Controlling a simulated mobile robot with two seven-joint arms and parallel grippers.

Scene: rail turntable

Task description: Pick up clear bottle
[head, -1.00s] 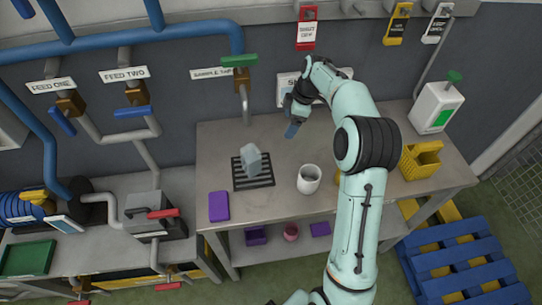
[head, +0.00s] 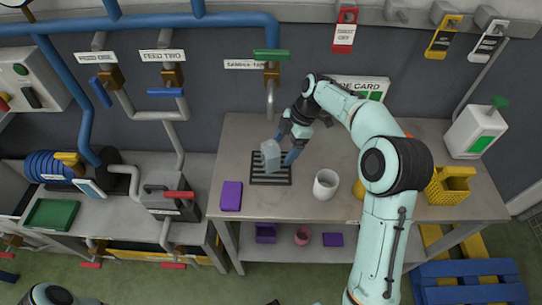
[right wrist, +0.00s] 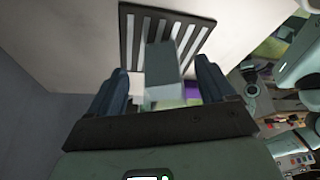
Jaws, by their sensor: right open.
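The clear bottle (head: 270,154) is a pale, see-through block shape standing on a dark slotted grate (head: 257,181) on the bench. My right gripper (head: 284,150) is open at the bottle's right side in the head view. In the right wrist view the bottle (right wrist: 162,72) shows between the two spread blue fingers of the right gripper (right wrist: 164,78), with the grate (right wrist: 129,30) beyond. I cannot tell whether either finger touches the bottle. My left gripper is out of view.
A white cup (head: 326,185) stands right of the grate, and a purple block (head: 231,196) lies left of it. A yellow bin (head: 449,188) and a white canister (head: 475,132) are at the bench's right. A green-handled tap (head: 271,56) hangs above the bottle.

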